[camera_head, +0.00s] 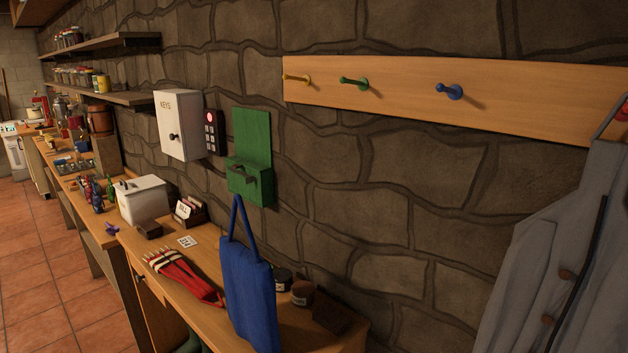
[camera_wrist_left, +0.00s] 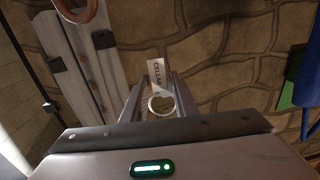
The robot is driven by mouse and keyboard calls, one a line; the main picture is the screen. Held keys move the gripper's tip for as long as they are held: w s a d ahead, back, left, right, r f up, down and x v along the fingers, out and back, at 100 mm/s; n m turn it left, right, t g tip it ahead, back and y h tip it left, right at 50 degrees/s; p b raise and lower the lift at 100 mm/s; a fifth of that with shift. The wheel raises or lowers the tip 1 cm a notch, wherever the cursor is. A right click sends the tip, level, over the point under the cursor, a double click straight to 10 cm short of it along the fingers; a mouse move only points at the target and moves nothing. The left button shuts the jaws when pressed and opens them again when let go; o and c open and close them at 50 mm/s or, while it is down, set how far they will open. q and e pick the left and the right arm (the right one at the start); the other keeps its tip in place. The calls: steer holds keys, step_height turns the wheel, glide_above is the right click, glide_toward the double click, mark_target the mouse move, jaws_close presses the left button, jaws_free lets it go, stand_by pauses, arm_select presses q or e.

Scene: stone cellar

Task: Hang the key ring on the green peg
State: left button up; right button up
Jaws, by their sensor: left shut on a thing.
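The green peg (camera_head: 354,82) sticks out from a wooden wall board in the head view, between a yellow peg (camera_head: 297,78) and a blue peg (camera_head: 449,91). It is bare. In the left wrist view my left gripper (camera_wrist_left: 161,98) is shut on the key ring (camera_wrist_left: 161,106), a pale ring with a white tag (camera_wrist_left: 157,75) lettered CELLAR. The ring sits between the fingers and the tag extends past them. Any keys cannot be made out. The left gripper does not show in the head view. My right gripper is in neither view.
A grey coat (camera_head: 560,240) hangs at the right, near a red peg (camera_head: 622,113). A green wall box (camera_head: 252,140) and white key cabinet (camera_head: 178,124) are left. The wall under the pegs is clear.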

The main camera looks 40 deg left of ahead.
arm_select(q)
steer(key=shift+s, duration=0.1)
steer(key=shift+r, duration=0.1)
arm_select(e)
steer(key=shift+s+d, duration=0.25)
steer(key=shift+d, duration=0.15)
arm_select(q)
steer(key=w+a+r+m+h+p, duration=0.1)
steer(key=w+a+r+m+h, duration=0.1)
steer(key=w+a+r, duration=0.6)
steer(key=w+a+r+m+h, duration=0.1)
steer(key=w+a+r+h, duration=0.2)
steer(key=w+r, duration=0.75)
steer(key=s+a+r, duration=0.2)
steer(key=a+r, duration=0.2)
steer(key=r, duration=0.5)
steer(key=s+a+r, duration=0.2)
steer(key=a+r, duration=0.2)
steer(key=r, duration=0.6)
steer(key=s+a+r, duration=0.2)
steer(key=a+r, duration=0.2)
steer(key=r, duration=0.6)
steer(key=shift+s+g+p, duration=0.15)
steer(key=shift+g+p, duration=0.15)
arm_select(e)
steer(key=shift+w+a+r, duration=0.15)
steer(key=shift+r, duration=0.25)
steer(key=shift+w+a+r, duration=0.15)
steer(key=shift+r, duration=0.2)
